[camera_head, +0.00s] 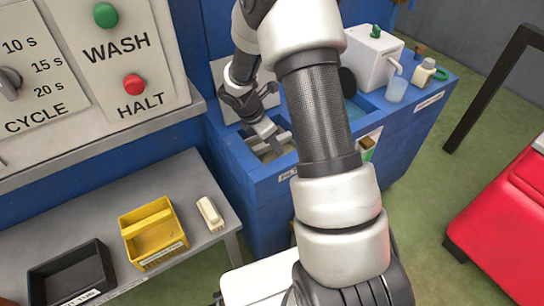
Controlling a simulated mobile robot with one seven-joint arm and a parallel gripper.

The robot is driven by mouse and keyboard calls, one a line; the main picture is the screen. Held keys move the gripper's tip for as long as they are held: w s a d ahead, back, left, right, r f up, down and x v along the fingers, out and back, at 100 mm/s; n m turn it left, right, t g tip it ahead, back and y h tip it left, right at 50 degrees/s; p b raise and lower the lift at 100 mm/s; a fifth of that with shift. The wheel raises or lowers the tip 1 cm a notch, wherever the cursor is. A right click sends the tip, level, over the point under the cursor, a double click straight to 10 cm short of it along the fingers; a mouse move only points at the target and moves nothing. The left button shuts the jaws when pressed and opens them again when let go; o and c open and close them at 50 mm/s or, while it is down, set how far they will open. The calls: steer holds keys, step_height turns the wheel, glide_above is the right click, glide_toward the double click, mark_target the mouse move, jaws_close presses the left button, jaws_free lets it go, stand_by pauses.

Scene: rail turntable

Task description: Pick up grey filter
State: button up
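My gripper (272,143) reaches down into a recessed compartment (245,157) at the left end of the blue counter. Grey shapes show at and below the fingertips, but they are too small and too covered to tell a grey filter from the finger parts. I cannot tell whether the fingers are open or shut, or whether they hold anything. A label (288,176) on the counter front below the compartment is partly hidden by my arm.
A white dispenser (371,58) with a green knob and a cup (396,89) stand further right. A grey bench holds a yellow caddy (152,232), a black tray (70,272) and a cream block (210,213). A wash panel (110,75) is at left; a red cabinet (500,220) at right.

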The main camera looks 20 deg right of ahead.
steer(key=shift+f, duration=0.2)
stand_by(0.5)
jaws_close()
stand_by(1.4)
